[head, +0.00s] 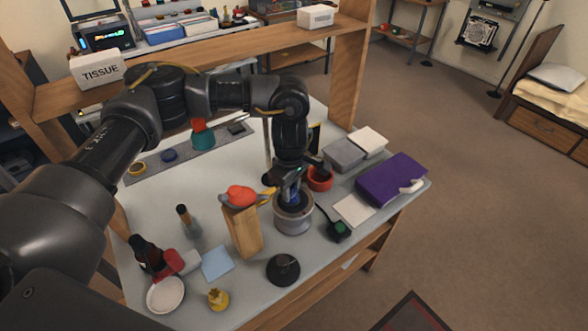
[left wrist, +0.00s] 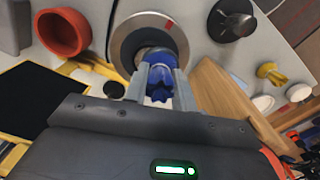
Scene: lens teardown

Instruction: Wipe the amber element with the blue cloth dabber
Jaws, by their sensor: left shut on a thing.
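My left gripper (head: 288,184) points down over a round grey holder (head: 292,222) near the middle of the table. In the left wrist view the gripper (left wrist: 158,98) is shut on the blue dabber (left wrist: 158,82). The dabber is over the opening of the grey holder (left wrist: 122,42), which has a red mark on its rim. Whether it touches anything inside is hidden. I cannot make out the amber element in the holder. A yellow-rimmed disc (head: 137,168) lies on the grey mat at the back left. My right gripper is not in view.
A wooden block (head: 244,232) with a red-orange piece on top stands just left of the holder. A red bowl (head: 320,179) is behind right, a black knob (head: 283,269) in front. A purple box (head: 391,180) lies right. Bottles (head: 147,252) stand at left.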

